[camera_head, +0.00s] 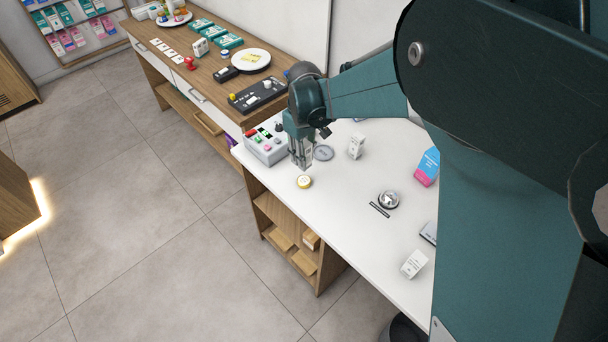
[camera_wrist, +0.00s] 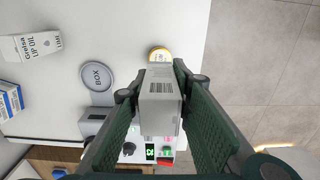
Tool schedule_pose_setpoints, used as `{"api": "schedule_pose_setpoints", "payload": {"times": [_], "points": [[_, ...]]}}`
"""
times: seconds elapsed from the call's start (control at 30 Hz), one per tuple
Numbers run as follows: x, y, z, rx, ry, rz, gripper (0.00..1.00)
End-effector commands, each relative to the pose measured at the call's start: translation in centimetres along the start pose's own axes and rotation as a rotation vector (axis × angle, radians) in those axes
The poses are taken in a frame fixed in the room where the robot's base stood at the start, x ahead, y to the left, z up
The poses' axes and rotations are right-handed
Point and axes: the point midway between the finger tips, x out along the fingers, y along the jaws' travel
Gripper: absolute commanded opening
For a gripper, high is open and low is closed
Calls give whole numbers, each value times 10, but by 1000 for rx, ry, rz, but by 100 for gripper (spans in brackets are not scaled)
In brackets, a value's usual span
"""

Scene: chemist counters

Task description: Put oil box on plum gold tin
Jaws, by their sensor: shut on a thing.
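My gripper (camera_head: 302,160) is shut on a small white box that shows a barcode in the wrist view (camera_wrist: 160,98). Its name face is hidden, so I take it as the oil box. A small round tin with a gold-yellow lid (camera_head: 304,181) lies on the counter near the front edge, just below my gripper in the head view. The tin is partly behind the held box in the wrist view (camera_wrist: 159,55); its lettering is unreadable.
A grey round pad marked "BOX" (camera_wrist: 97,78) lies beside the tin. A grey device with coloured buttons (camera_head: 266,146) stands left of my gripper.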

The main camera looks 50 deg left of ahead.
Motion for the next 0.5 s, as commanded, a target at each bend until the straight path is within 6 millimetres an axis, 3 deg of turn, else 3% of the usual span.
{"api": "schedule_pose_setpoints", "payload": {"times": [0.3, 0.5], "points": [[40, 0, 0, 0, 0, 0, 9], [45, 0, 0, 0, 0, 0, 9]]}}
